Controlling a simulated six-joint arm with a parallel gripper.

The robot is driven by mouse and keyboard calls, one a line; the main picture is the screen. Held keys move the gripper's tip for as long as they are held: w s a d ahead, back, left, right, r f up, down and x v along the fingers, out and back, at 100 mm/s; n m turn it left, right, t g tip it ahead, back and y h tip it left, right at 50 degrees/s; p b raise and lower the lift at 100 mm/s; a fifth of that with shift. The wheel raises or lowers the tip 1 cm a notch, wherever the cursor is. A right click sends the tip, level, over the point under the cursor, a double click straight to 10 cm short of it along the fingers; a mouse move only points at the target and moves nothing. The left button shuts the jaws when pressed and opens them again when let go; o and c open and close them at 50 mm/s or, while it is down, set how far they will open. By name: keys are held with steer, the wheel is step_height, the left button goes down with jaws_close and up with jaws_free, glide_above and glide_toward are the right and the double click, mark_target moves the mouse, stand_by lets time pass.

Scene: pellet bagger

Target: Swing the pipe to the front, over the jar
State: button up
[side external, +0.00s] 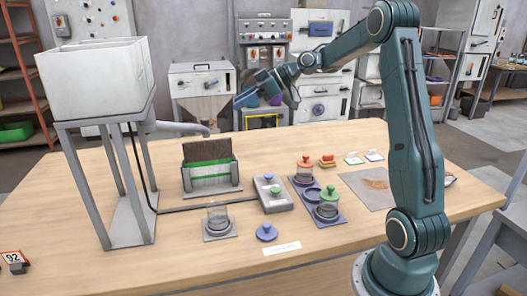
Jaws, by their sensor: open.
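The grey pipe (178,128) comes out from the hopper (98,75) on its stand and points right, its down-turned end above the back of the table near a rack. An open clear glass jar (218,214) stands on a small grey base (220,231) at the table's front, nearer the camera than the pipe's end and not under it. My gripper (258,95) is open, raised above the table's back edge, to the right of the pipe and apart from it. It seems to hold nothing.
The rack (212,178) holds dark sheets and a green strip. Jars with red (305,161) and green (328,194) lids stand on a tray further right.

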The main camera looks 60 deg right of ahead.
steer(key=shift+t+y, duration=0.5)
steer(key=shift+t, duration=0.2)
steer(key=d, duration=0.2)
steer(key=d+f, duration=0.1)
steer(key=d, duration=0.2)
steer(key=shift+f, duration=0.1)
steer(key=shift+w+a+f, duration=0.1)
steer(key=shift+w+a, duration=0.05)
steer(key=x, duration=1.3)
steer(key=shift+w+a+f, duration=0.15)
steer(key=shift+w, duration=0.05)
jaws_close()
